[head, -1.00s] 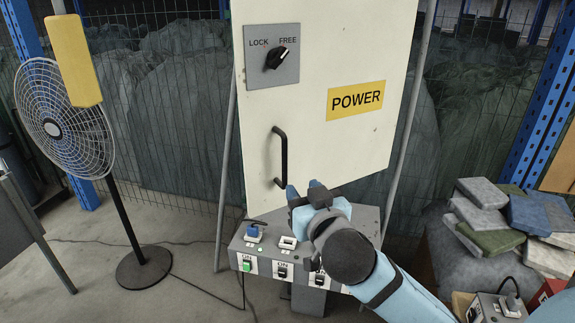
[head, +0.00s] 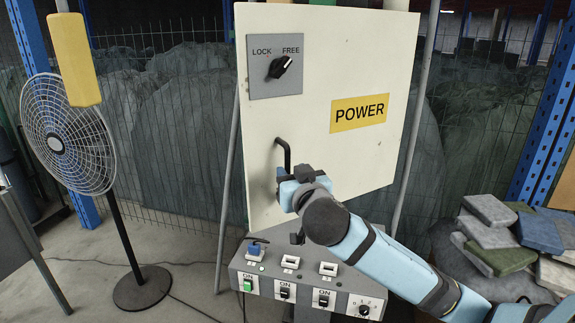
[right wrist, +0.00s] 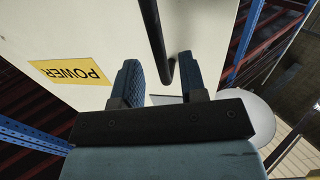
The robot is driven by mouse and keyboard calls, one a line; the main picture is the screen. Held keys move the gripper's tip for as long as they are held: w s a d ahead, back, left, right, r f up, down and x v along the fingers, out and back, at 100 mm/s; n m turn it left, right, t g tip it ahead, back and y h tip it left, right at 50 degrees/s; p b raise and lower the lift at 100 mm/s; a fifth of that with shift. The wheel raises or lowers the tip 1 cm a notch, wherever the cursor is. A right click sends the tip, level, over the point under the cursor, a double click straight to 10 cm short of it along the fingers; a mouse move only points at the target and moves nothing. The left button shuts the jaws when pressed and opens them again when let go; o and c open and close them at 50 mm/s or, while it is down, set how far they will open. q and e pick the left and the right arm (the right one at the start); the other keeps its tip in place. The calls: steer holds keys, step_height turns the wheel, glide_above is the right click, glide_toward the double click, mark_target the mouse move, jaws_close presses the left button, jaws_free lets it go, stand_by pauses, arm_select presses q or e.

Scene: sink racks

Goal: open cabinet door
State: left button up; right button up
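The cream cabinet door (head: 350,65) stands upright in the head view, with a yellow POWER label (head: 359,113) and a knob (head: 279,66) whose pointer is turned toward FREE. Its black bar handle (head: 285,149) is at the lower left of the door. My right gripper (head: 283,180) is at the handle's lower part and hides it in the head view. In the right wrist view the handle (right wrist: 157,40) runs down between the two blue fingers of the gripper (right wrist: 158,65), with gaps on both sides. The gripper is open. My left gripper is not in view.
A control box (head: 295,276) with switches is below the door. A fan (head: 68,134) stands at the left. A pile of folded cloth-like blocks (head: 505,245) is at the right. Wire fencing (head: 170,150) runs behind. Floor between fan and box is mostly clear.

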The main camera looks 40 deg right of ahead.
mark_target(289, 170)
steer(key=x, duration=0.2)
steer(key=shift+w+d, duration=0.1)
steer(key=shift+w, duration=0.2)
steer(key=shift+w+d+p, duration=0.1)
steer(key=shift+w+p, duration=0.25)
steer(key=shift+w, duration=0.15)
jaws_close()
steer(key=shift+s+d+f, duration=0.1)
